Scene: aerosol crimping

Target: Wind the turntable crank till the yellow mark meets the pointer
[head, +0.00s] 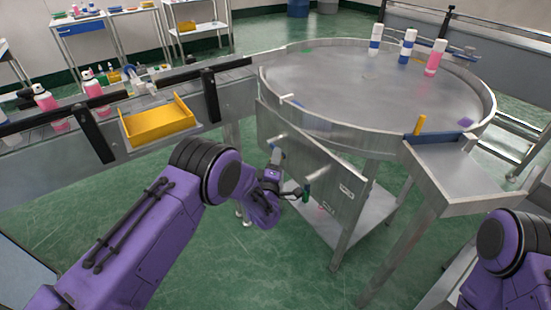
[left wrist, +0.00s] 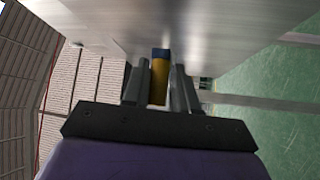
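The round steel turntable (head: 350,85) stands at centre right. My left gripper (head: 277,157) is at the steel front panel (head: 325,180) below the turntable. The head view hides this handle. My right gripper is out of view.
Several white-capped bottles (head: 407,46) stand at the turntable's back right. A yellow tray (head: 158,123) hangs on the conveyor at left. A side shelf (head: 455,172) juts out at right.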

